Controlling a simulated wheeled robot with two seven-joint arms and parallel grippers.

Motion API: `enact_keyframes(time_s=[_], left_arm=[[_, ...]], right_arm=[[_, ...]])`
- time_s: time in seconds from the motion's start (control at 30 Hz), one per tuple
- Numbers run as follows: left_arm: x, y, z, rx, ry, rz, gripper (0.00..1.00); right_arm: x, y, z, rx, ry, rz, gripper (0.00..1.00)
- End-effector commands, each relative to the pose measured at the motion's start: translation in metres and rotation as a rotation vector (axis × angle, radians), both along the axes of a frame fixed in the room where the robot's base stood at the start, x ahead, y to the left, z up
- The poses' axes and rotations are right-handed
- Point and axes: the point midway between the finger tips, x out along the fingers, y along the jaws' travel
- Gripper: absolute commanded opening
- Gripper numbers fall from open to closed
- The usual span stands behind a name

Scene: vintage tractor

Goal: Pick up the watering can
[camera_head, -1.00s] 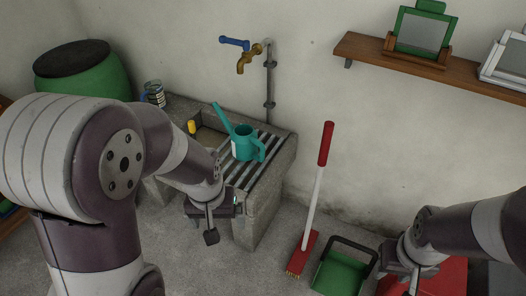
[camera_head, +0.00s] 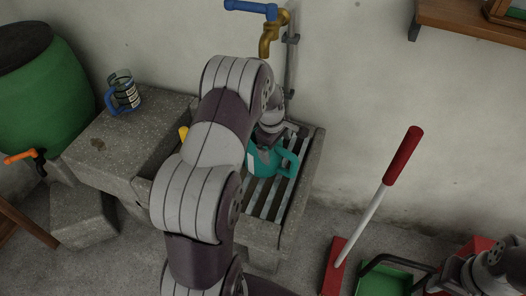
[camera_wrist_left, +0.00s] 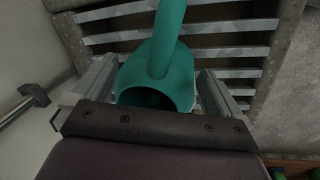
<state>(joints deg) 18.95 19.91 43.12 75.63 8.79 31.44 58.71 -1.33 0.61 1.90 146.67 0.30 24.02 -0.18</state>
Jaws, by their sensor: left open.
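The teal watering can (camera_head: 264,161) stands on the slatted rack of the stone sink (camera_head: 312,165). My left arm hides part of it in the head view; its handle shows on the right. My left gripper (camera_head: 279,138) is over the can. In the left wrist view, the open fingers of this gripper (camera_wrist_left: 156,85) lie on either side of the watering can (camera_wrist_left: 165,65), with no clear grip on it. My right gripper (camera_head: 436,284) is low at the right edge, by the green dustpan, and its jaws are not clear.
A brass tap (camera_head: 270,38) with a blue handle hangs above the sink. A green barrel (camera_head: 45,95) is at far left.

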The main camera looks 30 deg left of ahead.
Motion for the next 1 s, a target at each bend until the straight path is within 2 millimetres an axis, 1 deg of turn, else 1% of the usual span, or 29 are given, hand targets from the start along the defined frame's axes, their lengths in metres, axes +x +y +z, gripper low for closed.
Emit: enact_keyframes(time_s=[0.03,0.13,0.33,0.37,0.4,0.47,0.5,0.57,0.6,0.63,0.67,0.9,1.0], left_arm=[[0.001,-0.001,-0.014,-0.001,0.003,-0.001,1.0],[0.004,-0.001,-0.028,0.0,0.002,-0.001,1.0],[0.005,-0.001,-0.029,0.001,0.0,-0.001,1.0],[0.005,-0.001,-0.029,0.001,0.0,-0.001,0.94],[0.005,-0.001,-0.029,0.001,0.0,-0.001,0.8],[0.005,-0.001,-0.029,0.001,0.0,-0.001,0.61],[0.005,-0.001,-0.029,0.001,0.0,-0.001,0.48],[0.005,-0.001,-0.029,0.001,0.0,-0.001,0.28],[0.005,-0.001,-0.029,0.001,0.0,-0.001,0.15],[0.005,-0.001,-0.029,0.001,0.0,-0.001,0.06],[0.005,-0.001,-0.029,0.001,0.0,-0.001,0.0],[0.005,-0.001,-0.029,0.001,-0.001,-0.001,0.0],[0.005,-0.001,-0.025,0.001,-0.001,-0.002,0.0]], right_arm=[[0.0,0.0,-0.005,0.0,0.0,0.0,0.43],[0.0,0.0,-0.007,0.0,0.0,0.0,0.43],[0.0,0.0,-0.006,0.0,0.0,0.0,0.43],[0.0,0.0,-0.006,0.0,0.0,0.0,0.43],[0.0,0.0,-0.006,0.0,0.0,0.0,0.43],[0.0,0.0,-0.006,0.0,0.0,0.0,0.43],[0.0,0.0,-0.006,0.0,0.0,0.0,0.43],[0.0,0.0,-0.006,0.0,0.0,0.0,0.43],[0.0,0.0,-0.006,0.0,0.0,0.0,0.43],[0.0,0.0,-0.006,0.0,0.0,0.0,0.43],[0.0,0.0,-0.006,0.0,0.0,0.0,0.43],[0.0,0.0,-0.006,0.0,0.0,0.0,0.43],[0.0,0.0,-0.005,0.0,0.0,0.0,0.43]])
